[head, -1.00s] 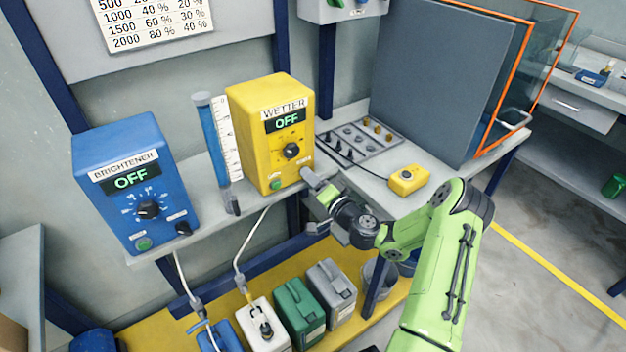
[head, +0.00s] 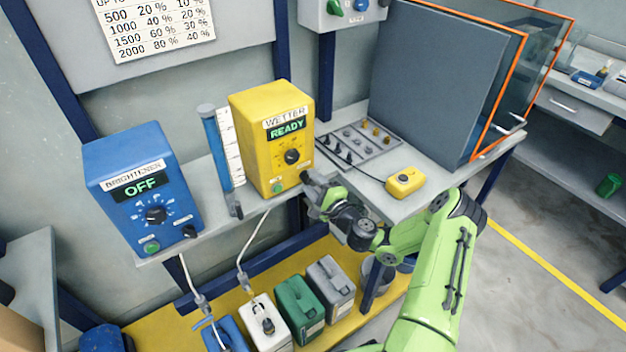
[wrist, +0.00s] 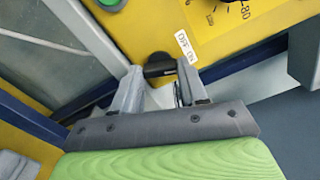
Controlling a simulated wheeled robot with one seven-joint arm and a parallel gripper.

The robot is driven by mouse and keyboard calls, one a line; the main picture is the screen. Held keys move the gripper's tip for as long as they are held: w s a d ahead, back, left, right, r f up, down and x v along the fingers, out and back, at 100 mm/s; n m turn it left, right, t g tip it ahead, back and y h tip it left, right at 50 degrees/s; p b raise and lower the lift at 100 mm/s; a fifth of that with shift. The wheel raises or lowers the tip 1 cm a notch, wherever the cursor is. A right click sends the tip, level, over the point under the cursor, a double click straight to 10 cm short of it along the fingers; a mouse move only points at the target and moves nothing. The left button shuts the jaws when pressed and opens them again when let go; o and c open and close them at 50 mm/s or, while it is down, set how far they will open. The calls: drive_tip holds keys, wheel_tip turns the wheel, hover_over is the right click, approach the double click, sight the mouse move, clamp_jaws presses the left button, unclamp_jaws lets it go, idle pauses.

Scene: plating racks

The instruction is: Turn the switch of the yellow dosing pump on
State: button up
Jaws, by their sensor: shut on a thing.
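The yellow dosing pump (head: 262,140), labelled WETTER, stands on the shelf. Its display (head: 287,129) reads READY. Its black dial (head: 291,156) and green button (head: 278,188) are on the front. My gripper (head: 312,186) is at the pump's lower right front corner. In the head view the gripper hides most of the switch.
A blue BRIGHTENER pump (head: 130,165), display OFF, stands to the left. A blue measuring tube (head: 213,150) is between the pumps. A tray of small parts (head: 358,143) and a yellow button box (head: 404,182) lie to the right. Canisters (head: 297,308) stand below.

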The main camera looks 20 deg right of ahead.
drive_tip(key=shift+m+p, duration=0.6)
drive_tip(key=shift+m, duration=1)
drive_tip(key=o, duration=1.1)
drive_tip(key=shift+c, duration=0.2)
drive_tip(key=shift+s, duration=0.15)
drive_tip(key=s+d+p, duration=0.1)
drive_tip(key=s+d, duration=0.2)
drive_tip(key=s, duration=1.2)
drive_tip(key=shift+s+p, duration=0.15)
drive_tip(key=shift+p, duration=0.2)
